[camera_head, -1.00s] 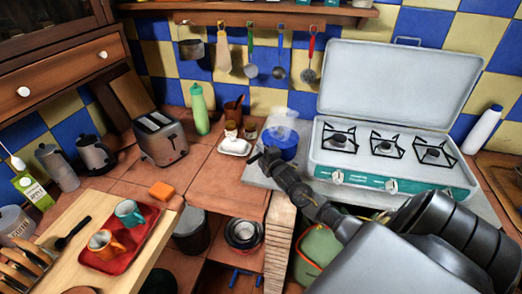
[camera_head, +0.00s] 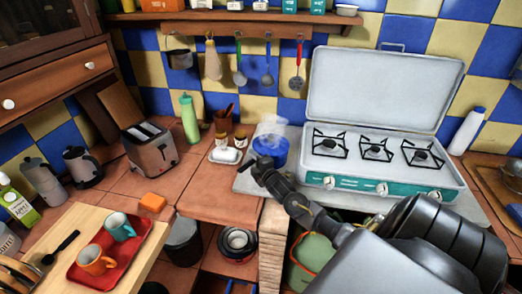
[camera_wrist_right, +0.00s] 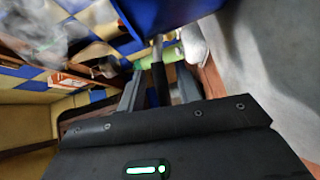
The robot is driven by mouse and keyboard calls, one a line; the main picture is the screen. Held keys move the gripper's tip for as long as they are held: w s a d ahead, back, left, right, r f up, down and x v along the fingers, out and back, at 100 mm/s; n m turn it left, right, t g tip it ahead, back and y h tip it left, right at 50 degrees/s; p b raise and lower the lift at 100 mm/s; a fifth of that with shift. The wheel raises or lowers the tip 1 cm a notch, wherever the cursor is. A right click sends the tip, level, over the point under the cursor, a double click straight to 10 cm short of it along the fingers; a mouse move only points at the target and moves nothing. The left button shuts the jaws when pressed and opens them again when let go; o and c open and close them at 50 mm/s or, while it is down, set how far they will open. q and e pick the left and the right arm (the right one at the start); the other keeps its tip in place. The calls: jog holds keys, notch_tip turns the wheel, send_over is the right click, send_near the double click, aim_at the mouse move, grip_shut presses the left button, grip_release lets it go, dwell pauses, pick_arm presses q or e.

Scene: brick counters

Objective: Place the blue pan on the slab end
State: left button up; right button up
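The blue pan (camera_head: 270,152) sits on the left end of the grey slab (camera_head: 246,181), left of the gas stove. A pale haze hangs over the pan. In the right wrist view the pan (camera_wrist_right: 190,12) fills the top edge, and its dark handle (camera_wrist_right: 158,82) points toward the palm. My right gripper (camera_head: 260,166) is at the near left side of the pan. Its fingers (camera_wrist_right: 158,92) stand on either side of the handle with visible gaps, so it looks open around it. My left gripper is not in view.
The open gas stove (camera_head: 385,165) stands right of the pan. A red tray (camera_head: 112,258) with mugs lies at lower left. Utensils hang above.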

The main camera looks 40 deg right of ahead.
jog(key=b+v, duration=0.1)
jog(key=v, duration=0.9)
jog(key=shift+s+r+b, duration=0.1)
jog(key=shift+s+b, duration=0.25)
jog(key=shift+s, duration=0.05)
